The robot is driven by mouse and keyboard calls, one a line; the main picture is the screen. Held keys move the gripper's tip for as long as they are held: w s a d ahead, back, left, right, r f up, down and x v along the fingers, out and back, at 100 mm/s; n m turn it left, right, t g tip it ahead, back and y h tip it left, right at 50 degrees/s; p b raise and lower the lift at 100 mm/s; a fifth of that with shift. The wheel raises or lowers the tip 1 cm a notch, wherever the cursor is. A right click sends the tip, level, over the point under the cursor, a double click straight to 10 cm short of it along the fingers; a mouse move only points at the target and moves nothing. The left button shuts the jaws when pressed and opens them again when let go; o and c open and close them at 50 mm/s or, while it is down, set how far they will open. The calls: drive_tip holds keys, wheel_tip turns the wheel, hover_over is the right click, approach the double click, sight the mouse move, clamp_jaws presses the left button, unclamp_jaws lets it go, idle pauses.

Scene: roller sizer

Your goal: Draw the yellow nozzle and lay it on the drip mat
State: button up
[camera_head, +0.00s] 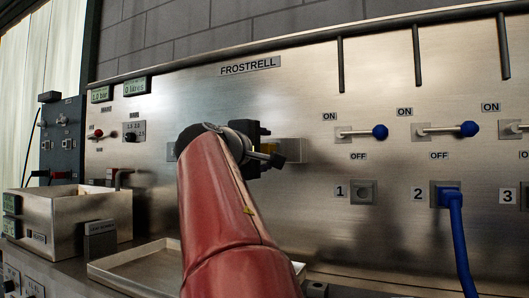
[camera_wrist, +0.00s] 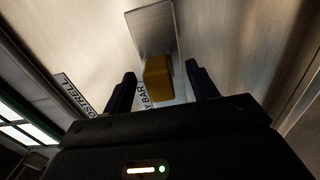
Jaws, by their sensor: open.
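The yellow nozzle (camera_wrist: 158,78) shows in the wrist view as a blocky yellow end in front of a metal holder plate (camera_wrist: 150,28). My gripper (camera_wrist: 161,82) is open, with one dark finger on each side of the nozzle. I see a gap on both sides; whether the fingertips reach past it is hard to tell. In the head view my red arm reaches up to the panel and hides most of the gripper and nozzle. A shallow metal tray (camera_head: 110,270) lies low at the left of my arm; no separate drip mat can be made out.
The steel FROSTRELL panel (camera_head: 330,90) stands behind. Blue-knobbed levers (camera_head: 380,132) stick out at right, above sockets. A blue cable (camera_head: 457,235) hangs from socket 2. A metal bin (camera_head: 65,217) stands at left beside a small dark grey block (camera_head: 100,240).

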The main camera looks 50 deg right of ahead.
idle(0.3)
clamp_jaws()
drive_tip(key=shift+a, duration=0.1)
drive_tip(key=shift+b+v, duration=0.8)
drive_tip(key=shift+v, duration=2.1)
drive_tip(key=shift+p+x, duration=0.45)
drive_tip(key=shift+x, duration=1.4)
